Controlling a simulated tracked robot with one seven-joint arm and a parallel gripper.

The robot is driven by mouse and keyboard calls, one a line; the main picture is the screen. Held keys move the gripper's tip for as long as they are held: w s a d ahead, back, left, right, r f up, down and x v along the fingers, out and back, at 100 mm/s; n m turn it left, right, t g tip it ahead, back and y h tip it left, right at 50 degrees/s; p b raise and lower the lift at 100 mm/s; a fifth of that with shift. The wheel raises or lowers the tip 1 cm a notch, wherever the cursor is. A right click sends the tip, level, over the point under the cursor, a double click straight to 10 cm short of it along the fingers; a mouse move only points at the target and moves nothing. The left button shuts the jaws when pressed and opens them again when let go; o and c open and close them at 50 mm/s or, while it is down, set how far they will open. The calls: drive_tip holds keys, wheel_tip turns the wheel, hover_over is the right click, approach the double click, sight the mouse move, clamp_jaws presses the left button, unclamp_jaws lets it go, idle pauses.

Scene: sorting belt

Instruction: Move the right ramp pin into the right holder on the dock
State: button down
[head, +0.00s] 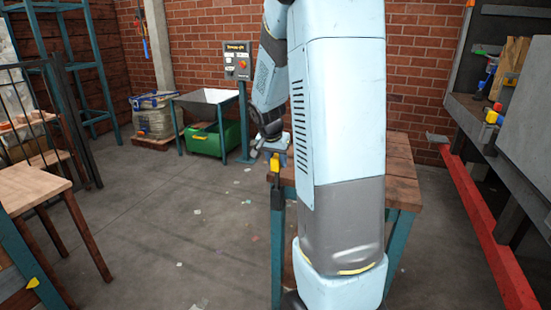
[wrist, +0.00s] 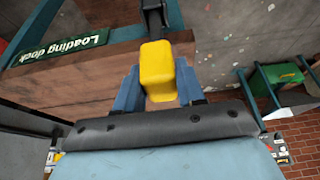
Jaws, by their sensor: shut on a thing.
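My gripper (head: 275,148) is shut on the yellow head of the ramp pin (head: 275,163), at the left end of the wooden-topped dock. In the wrist view the same yellow pin head (wrist: 158,68) sits between my two blue fingers. A dark shaft or holder part (wrist: 154,18) shows just beyond the yellow head, beside the dock's wooden edge (wrist: 85,85). I cannot tell whether the pin is inside a holder. A green "Loading dock" sign (wrist: 60,47) lies along the dock. My arm hides much of the dock in the head view.
The dock top (head: 398,165) shows right of my arm. A green bin (head: 212,137) under a hopper and a control panel (head: 237,62) stand at the back. A wooden table (head: 28,188) is at left. A red rail (head: 487,225) runs along the right. The floor at left centre is mostly clear.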

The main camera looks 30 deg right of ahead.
sight(277, 173)
drive_tip(key=shift+f, duration=2.55)
drive_tip(key=c, duration=0.6)
unclamp_jaws()
drive_tip(key=v, duration=1.3)
drive_tip(key=shift+a+r, duration=0.2)
drive_tip(key=shift+r, duration=0.05)
drive_tip(key=shift+s, duration=0.1)
